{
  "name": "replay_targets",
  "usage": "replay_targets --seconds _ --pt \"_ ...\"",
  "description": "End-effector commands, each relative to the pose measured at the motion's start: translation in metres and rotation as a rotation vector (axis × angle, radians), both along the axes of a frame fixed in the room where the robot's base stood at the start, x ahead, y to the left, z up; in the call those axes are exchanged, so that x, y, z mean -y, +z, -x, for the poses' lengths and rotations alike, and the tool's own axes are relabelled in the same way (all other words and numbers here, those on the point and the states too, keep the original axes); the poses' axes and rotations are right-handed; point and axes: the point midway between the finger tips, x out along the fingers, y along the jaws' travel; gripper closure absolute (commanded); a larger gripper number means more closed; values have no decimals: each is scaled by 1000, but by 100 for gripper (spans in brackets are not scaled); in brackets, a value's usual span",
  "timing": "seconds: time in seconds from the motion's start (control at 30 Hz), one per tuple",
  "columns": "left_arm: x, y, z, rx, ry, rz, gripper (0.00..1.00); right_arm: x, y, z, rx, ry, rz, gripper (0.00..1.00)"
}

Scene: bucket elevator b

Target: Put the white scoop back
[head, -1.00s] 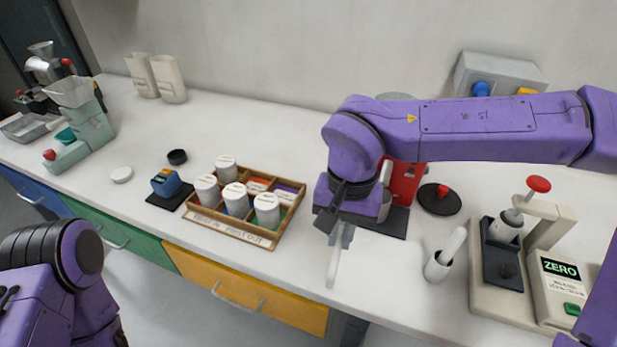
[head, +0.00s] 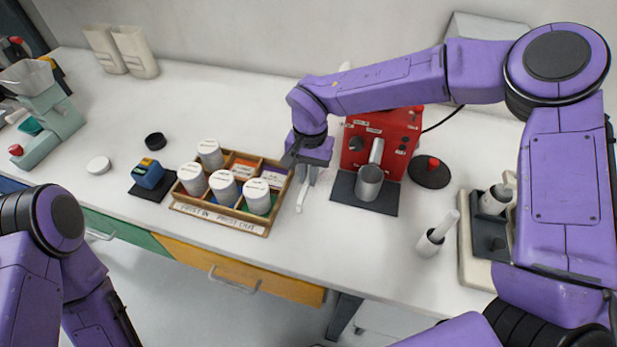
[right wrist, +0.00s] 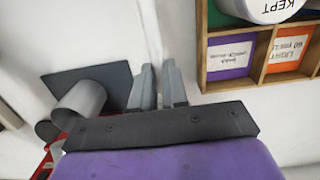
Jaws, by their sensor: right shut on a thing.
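My right gripper (head: 306,176) is shut on the white scoop (head: 301,198), a thin white piece hanging below its fingers. In the right wrist view the fingers (right wrist: 156,82) are close together with the pale scoop (right wrist: 152,35) between them, hard to tell from the white counter. The gripper is over the counter between the wooden tray (head: 267,232) and the dark mat (head: 341,190). Whether the scoop's tip touches the counter cannot be told. My left arm shows at lower left, its gripper out of view.
The tray holds several white-lidded canisters. A grey metal cup (head: 369,184) stands on the mat before the red machine (head: 386,132). A white holder (head: 427,246) with a white handle stands at right. The front counter strip is clear.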

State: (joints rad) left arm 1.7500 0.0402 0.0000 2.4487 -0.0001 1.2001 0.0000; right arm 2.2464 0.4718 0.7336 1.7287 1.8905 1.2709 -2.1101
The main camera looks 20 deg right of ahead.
Motion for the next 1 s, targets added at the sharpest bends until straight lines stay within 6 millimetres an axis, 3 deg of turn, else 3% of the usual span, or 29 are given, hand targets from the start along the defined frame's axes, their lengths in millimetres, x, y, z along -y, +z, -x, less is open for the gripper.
replay_targets --seconds 0.2,0.5,0.53,0.6,0.87,1.0 --pt "0 7 1 -2 0 0 46 -1 -33 -4 -2 3 1 100" --pt "0 6 1 -2 0 0 46 -1 -36 -4 -1 2 -1 100" --pt "0 6 0 -2 0 0 46 -1 -36 -4 -1 1 -1 80" --pt "0 6 1 -2 0 0 46 -1 -36 -4 0 1 -1 60" --pt "0 6 1 -2 0 0 46 -1 -35 -4 0 3 0 60" --pt "0 2 1 -2 0 0 46 0 -24 -5 2 0 -2 60"
